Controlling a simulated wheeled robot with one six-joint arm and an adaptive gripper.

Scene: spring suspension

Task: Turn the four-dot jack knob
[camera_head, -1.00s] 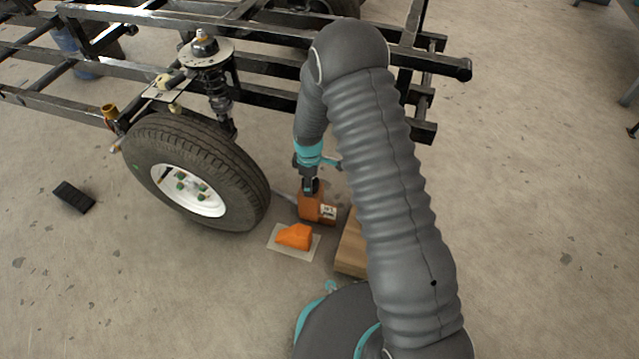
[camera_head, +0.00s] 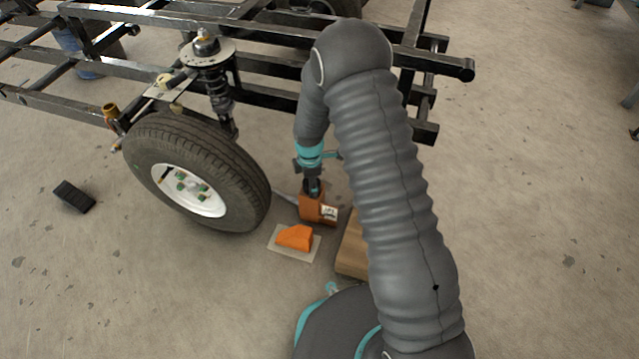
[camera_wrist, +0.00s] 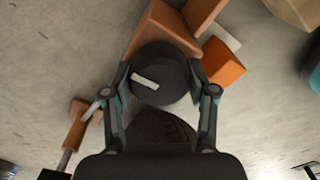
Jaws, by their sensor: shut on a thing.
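The orange-brown jack (camera_head: 312,207) stands on the floor beside the wheel, with a pale label on its side. In the wrist view, the dark round knob (camera_wrist: 158,82) with a white bar mark on top lies next to the jack's orange body (camera_wrist: 160,28). My gripper (camera_wrist: 160,88) has one finger on each side of this knob and is shut on it. In the head view, my gripper (camera_head: 312,187) points down at the jack's top and hides the knob. I cannot make out four dots on the knob.
The tyre (camera_head: 245,185) is close to the left of the jack. An orange wedge (camera_head: 294,237) lies on a pale sheet in front. A wooden block (camera_head: 350,252) is at right. The black chassis (camera_head: 285,100) spans above and behind.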

